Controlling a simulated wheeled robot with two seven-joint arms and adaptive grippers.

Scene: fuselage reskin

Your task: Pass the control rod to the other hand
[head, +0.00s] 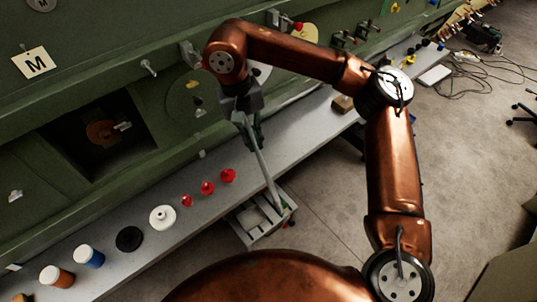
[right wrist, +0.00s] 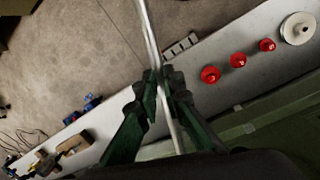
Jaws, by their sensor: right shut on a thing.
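The control rod (head: 262,165) is a long thin grey metal bar. In the head view it hangs tilted from my right gripper (head: 246,122), its lower end in front of a grey tray below the bench edge. In the right wrist view the rod (right wrist: 150,38) runs between the two dark green fingers of my right gripper (right wrist: 163,88), which are shut on it. My left gripper is in neither view.
A long grey bench (head: 140,232) runs along the green fuselage wall (head: 90,70). On it stand red knobs (head: 207,187), a white disc (head: 163,217), a black disc (head: 129,239) and jars (head: 88,257). A grey drawer-like tray (head: 262,219) sits below the bench. Cables (head: 482,72) lie on the floor.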

